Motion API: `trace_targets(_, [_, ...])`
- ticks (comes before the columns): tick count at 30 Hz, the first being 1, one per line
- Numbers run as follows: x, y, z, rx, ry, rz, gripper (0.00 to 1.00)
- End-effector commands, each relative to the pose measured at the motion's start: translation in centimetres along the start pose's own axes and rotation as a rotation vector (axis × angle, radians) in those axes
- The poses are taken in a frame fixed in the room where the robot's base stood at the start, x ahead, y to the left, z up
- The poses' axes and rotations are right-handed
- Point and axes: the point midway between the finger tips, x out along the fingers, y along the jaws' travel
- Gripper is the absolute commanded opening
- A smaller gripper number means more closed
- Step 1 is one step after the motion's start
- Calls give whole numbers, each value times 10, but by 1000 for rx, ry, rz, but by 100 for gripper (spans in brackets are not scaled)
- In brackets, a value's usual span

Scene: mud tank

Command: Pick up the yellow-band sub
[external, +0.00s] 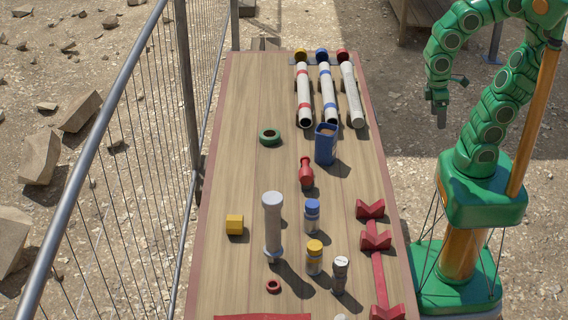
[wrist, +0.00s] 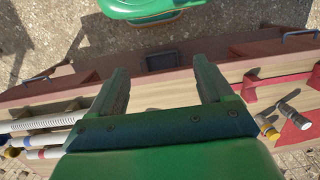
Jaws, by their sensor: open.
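The yellow-band sub (external: 314,258), a short pale cylinder with a yellow top, stands upright on the wooden table. It is right of a tall grey-white cylinder (external: 272,226), in front of a blue-topped sub (external: 312,215) and behind a grey-topped one (external: 340,274). In the wrist view a small yellow-ended cylinder (wrist: 267,127) at the right edge looks like the yellow-band sub, but I cannot be sure. My gripper (external: 439,108) is off the table's right side near the back, well away from the sub. In the wrist view its fingers (wrist: 161,83) are open and empty.
A blue bin (external: 326,145), green ring (external: 270,137), red bottle-like piece (external: 306,173) and yellow block (external: 235,224) stand around. Red V-shaped supports (external: 375,240) line the right edge. A fence (external: 150,150) runs along the left.

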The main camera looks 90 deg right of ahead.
Motion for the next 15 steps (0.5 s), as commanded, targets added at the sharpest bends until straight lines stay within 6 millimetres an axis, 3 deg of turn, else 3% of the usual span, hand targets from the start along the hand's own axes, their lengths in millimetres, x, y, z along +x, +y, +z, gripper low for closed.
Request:
trace_targets(1, [2, 10, -10, 49, 9, 30, 80])
trace_targets(5, [6, -11, -47, 95, 73, -14, 80])
trace_targets(15, [16, -99, -147, 293, 198, -252, 80])
